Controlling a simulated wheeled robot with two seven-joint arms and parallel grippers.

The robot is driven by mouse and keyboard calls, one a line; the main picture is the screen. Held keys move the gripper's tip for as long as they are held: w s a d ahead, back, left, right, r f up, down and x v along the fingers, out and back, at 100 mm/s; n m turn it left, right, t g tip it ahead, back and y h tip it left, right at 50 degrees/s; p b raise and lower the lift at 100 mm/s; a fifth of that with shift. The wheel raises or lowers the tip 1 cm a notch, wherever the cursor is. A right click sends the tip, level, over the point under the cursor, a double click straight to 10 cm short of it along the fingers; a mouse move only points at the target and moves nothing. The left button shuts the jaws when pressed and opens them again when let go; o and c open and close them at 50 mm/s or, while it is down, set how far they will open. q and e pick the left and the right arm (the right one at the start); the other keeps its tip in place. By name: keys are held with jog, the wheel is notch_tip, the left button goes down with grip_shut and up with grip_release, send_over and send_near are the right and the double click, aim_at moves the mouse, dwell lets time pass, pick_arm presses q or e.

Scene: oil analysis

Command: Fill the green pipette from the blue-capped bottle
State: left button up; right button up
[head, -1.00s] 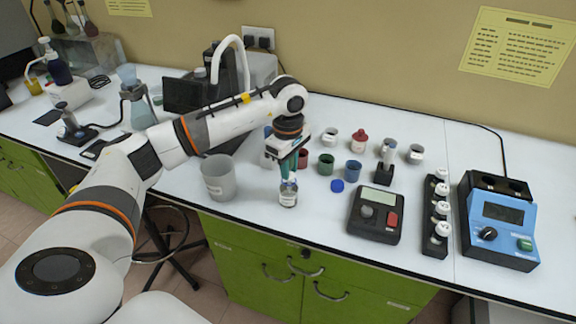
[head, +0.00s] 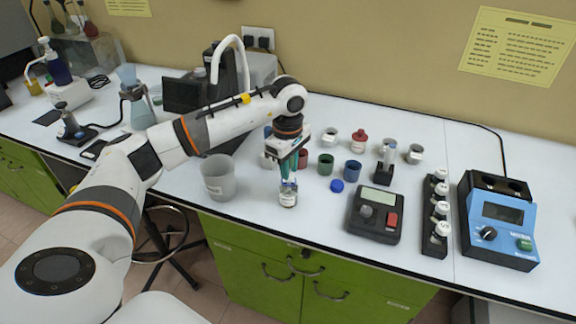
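My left gripper (head: 288,179) points down over the bench near its front edge. It is shut on the green pipette (head: 291,164), which is held upright and is partly hidden by the fingers. A small clear bottle (head: 288,199) with a pale label stands upright directly below the gripper. The pipette's lower end is at the bottle's mouth; I cannot tell how deep it reaches. A blue cap (head: 337,186) lies on the bench to the right of the bottle. My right gripper is not in view.
A grey beaker (head: 219,180) stands just left of the bottle. Green (head: 326,164) and blue (head: 352,170) cups stand behind the cap. A black meter (head: 376,214), a rack of white-capped vials (head: 436,228) and a blue device (head: 507,222) stand to the right.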

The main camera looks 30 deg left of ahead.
pick_arm(q)
jog(key=shift+s+d+f, duration=0.2)
jog(key=shift+s+f, duration=0.05)
jog(key=shift+f, duration=0.45)
jog(key=shift+w+a+r+g+p, duration=0.1)
jog(key=shift+w+r+g+p, duration=0.1)
jog(key=shift+r+p, duration=0.3)
jog(key=shift+w+a+r+g+p, duration=0.1)
jog(key=shift+w+r+p, duration=0.1)
jog(key=shift+r+p, duration=0.3)
jog(key=shift+a+r+p, duration=0.1)
jog(key=shift+r+p, duration=1.95)
jog(key=shift+r, duration=1.95)
